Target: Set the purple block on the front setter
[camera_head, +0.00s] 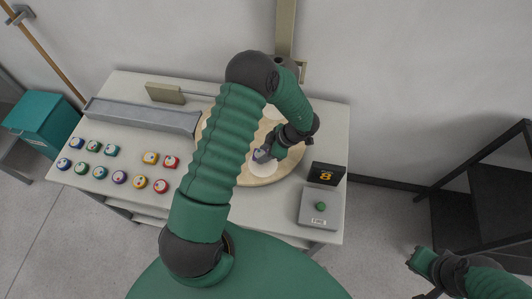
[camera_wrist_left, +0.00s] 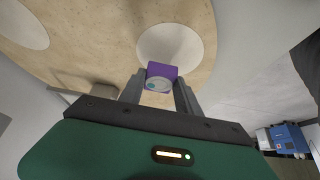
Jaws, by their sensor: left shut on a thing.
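My left gripper (camera_head: 264,154) is over the round tan plate (camera_head: 241,125) on the table, at its front setter, a white disc (camera_head: 263,168). In the left wrist view my left gripper (camera_wrist_left: 160,84) is shut on the purple block (camera_wrist_left: 162,70), whose face has a pale disc with a teal mark. The front setter (camera_wrist_left: 170,42) shows just beyond the block there. I cannot tell whether the block touches it. Another white setter (camera_wrist_left: 22,25) shows at the upper left. My right gripper (camera_head: 422,262) is at the lower right, off the table; its jaws are unclear.
Several coloured blocks (camera_head: 119,177) stand in rows on the left of the table (camera_head: 330,120). A grey trough (camera_head: 140,115) lies behind them. A grey box with a green button (camera_head: 320,207) and a black display reading 8 (camera_head: 326,174) stand at the right.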

